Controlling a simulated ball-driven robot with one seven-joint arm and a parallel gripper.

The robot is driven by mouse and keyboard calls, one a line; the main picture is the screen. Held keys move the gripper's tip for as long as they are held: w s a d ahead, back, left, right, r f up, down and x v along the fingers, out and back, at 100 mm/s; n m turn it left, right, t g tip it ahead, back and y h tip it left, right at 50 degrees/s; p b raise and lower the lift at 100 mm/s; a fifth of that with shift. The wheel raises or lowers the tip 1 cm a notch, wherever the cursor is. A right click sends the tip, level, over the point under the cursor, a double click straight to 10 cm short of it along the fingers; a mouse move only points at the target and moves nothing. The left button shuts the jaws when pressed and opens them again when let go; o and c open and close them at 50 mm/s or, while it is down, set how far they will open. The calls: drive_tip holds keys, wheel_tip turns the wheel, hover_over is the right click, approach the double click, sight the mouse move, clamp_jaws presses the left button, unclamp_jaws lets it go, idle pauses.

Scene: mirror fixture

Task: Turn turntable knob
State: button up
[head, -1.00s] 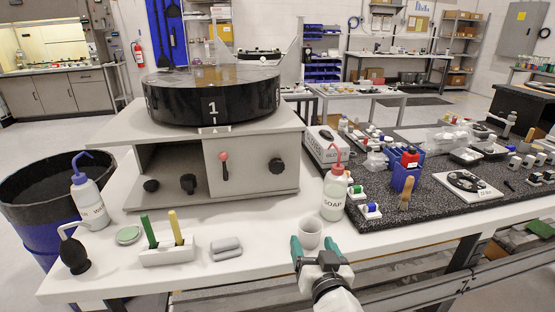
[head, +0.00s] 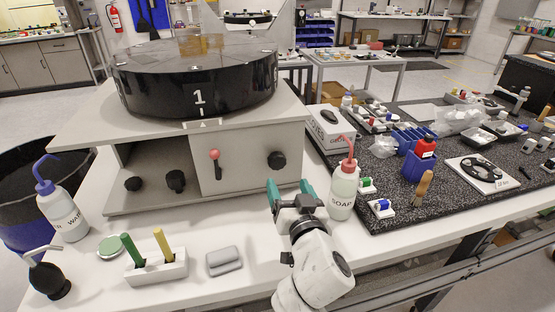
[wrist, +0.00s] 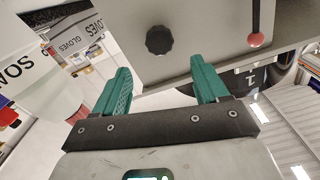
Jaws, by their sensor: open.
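A black round turntable (head: 198,88) marked "1" sits on a grey cabinet (head: 245,175). The cabinet front has a black knob (head: 277,160) at the right, a red-balled lever (head: 215,155) in the middle, and two more black knobs (head: 133,184) (head: 176,182) in the open left bay. My gripper (head: 290,190) is open and empty, with teal fingers, just in front of and below the right knob. In the wrist view, the right knob (wrist: 160,40) appears beyond and between the open fingers (wrist: 164,80), apart from them. The lever ball (wrist: 256,39) shows to its right.
A soap bottle (head: 344,188) stands close right of my gripper. A glove box (head: 328,127) is behind it. A green-and-yellow tool holder (head: 157,266), grey block (head: 223,261) and water bottle (head: 62,212) are on the left. A black mat (head: 460,205) holds many small parts.

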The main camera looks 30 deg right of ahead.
sight(278, 163)
drive_tip(key=p+x, duration=0.1)
drive_tip(key=x, duration=0.8)
drive_tip(key=shift+w+d+p, duration=0.1)
drive_tip(key=shift+w+p, duration=0.2)
drive_tip(key=shift+p, duration=0.05)
drive_tip(key=c, duration=1.1)
